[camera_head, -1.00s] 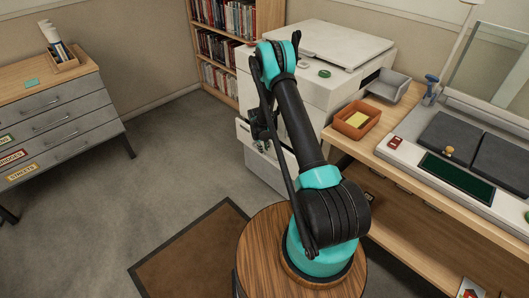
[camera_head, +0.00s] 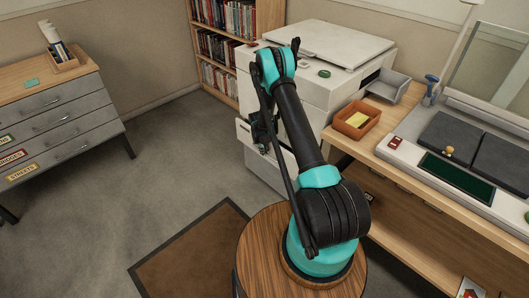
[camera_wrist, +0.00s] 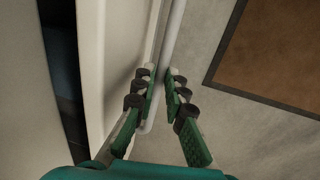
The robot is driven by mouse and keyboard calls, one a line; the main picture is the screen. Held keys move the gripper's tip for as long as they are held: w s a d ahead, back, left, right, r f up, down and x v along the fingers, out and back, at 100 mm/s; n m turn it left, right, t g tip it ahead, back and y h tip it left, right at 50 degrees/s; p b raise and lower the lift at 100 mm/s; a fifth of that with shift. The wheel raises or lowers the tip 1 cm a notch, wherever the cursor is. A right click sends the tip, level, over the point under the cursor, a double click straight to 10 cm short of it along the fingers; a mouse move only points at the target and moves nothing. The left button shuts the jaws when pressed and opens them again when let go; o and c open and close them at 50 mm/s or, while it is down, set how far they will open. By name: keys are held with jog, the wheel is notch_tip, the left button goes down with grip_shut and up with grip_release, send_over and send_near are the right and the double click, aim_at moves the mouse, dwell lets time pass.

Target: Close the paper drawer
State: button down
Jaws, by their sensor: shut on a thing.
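The paper drawer (camera_head: 244,133) is a pale front sticking out from the white copier (camera_head: 313,88). My arm hides much of it in the head view. In the wrist view its pale front (camera_wrist: 112,60) runs up the left, with a dark gap behind it, so it stands partly open. A light bar handle (camera_wrist: 172,45) runs along the front. My gripper (camera_wrist: 161,88) has its green-padded fingers on either side of the handle's near end, shut on it. In the head view my gripper (camera_head: 263,146) is mostly hidden by my arm, beside the drawer front.
A wooden desk (camera_head: 400,195) with an orange tray (camera_head: 356,120) stands to the right. A grey drawer cabinet (camera_head: 60,120) stands at the left. Open floor (camera_head: 170,150) and a brown mat (camera_head: 190,255) lie in front of the copier.

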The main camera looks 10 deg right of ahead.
aim_at(270, 144)
jog(key=shift+w+d, duration=0.1)
jog(key=shift+w+d, duration=0.6)
jog(key=shift+d, duration=0.2)
jog(key=shift+w+d, duration=0.6)
jog(key=shift+d, duration=0.2)
jog(key=c, duration=1.9)
grip_release()
jog(key=shift+d, duration=0.1)
jog(key=shift+o, duration=0.2)
notch_tip(270, 144, up, 12)
jog(key=s+a, duration=0.1)
jog(key=a, duration=0.1)
jog(key=shift+s, duration=0.2)
jog(key=shift+f, duration=0.1)
